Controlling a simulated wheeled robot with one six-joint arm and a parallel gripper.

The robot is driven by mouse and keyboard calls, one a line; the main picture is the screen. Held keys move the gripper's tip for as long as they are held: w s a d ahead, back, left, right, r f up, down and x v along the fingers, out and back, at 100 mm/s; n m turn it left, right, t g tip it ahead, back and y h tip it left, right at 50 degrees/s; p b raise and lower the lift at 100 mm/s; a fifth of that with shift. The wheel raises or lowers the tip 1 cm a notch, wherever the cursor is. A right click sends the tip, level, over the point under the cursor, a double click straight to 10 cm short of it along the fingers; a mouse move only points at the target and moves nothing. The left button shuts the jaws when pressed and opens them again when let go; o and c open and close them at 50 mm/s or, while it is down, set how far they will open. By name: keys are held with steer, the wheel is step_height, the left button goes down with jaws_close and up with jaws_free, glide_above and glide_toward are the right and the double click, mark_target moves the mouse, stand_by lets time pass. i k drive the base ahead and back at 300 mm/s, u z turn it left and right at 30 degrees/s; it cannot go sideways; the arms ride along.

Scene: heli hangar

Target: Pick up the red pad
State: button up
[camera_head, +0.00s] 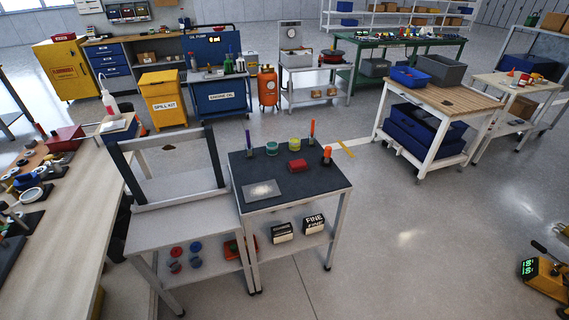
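The red pad (297,166) is a small red block lying on the dark top of a metal-legged table (312,184) near the middle of the head view. It lies right of a pale grey sheet (262,190) and in front of a green tin (271,149) and a yellow tin (294,145). An orange-topped item (327,155) stands close to its right. A purple-topped stick (249,147) and a red-topped stick (311,133) stand upright farther back. Nothing covers the pad. My gripper is not in view.
A pale table with an upright frame (170,228) adjoins on the left. Boxes marked FINE (314,224) sit on the lower shelf. A long bench (75,225) runs along the left. Floor in front and to the right is open, except a yellow machine (547,274).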

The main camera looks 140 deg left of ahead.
mark_target(298, 165)
steer(key=u, duration=3.1)
steer(key=i, duration=2.65)
steer(key=u, duration=3.15)
steer(key=i, duration=0.45)
